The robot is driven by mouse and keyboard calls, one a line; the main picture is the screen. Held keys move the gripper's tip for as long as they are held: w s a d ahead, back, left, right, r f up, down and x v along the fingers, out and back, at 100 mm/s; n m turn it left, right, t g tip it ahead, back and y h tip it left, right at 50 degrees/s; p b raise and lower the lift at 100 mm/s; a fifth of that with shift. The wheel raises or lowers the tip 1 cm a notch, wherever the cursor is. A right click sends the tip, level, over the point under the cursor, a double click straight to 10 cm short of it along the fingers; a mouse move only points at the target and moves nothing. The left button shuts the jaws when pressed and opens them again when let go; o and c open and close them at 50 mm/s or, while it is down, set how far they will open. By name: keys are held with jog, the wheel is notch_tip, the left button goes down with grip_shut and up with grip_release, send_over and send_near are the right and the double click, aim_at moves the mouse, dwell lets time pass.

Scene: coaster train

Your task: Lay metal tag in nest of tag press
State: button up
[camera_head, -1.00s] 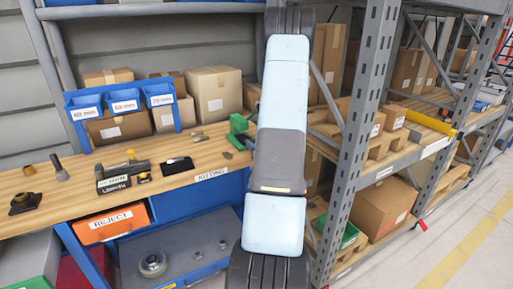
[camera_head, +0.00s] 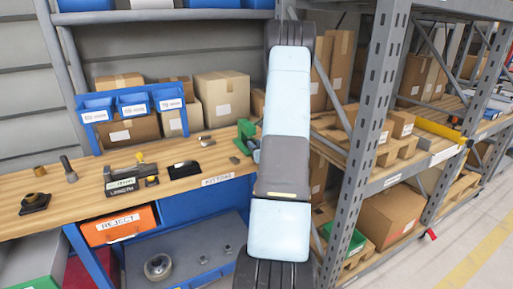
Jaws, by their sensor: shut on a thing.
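The green press (camera_head: 246,139) stands at the right end of the wooden workbench, partly hidden by my arm. I take it to be the tag press; its nest cannot be made out. A small greyish bit shows between the press and my arm, too small to identify. My gripper is hidden behind my own raised arm, so its fingers and anything in them do not show. A small dark flat piece (camera_head: 234,160) lies on the bench just left of the press. I cannot tell whether it is a metal tag.
The workbench (camera_head: 60,220) also holds a length gauge (camera_head: 122,187), a black pad (camera_head: 184,170) and a dark flanged block (camera_head: 35,202). Blue bins (camera_head: 133,104) and cartons (camera_head: 222,97) stand behind. An orange reject bin (camera_head: 119,224) sits below. A grey rack post (camera_head: 372,130) rises on the right.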

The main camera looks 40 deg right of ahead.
jog(key=shift+w+d+r, duration=0.1)
jog(key=shift+w+r, duration=0.05)
jog(key=o, duration=0.9)
jog(key=shift+o, duration=1)
jog(key=shift+s, duration=0.25)
jog(key=v, duration=1.3)
jog(key=shift+s+a+f, duration=0.2)
jog(key=shift+s+f, duration=0.05)
jog(key=shift+s, duration=0.05)
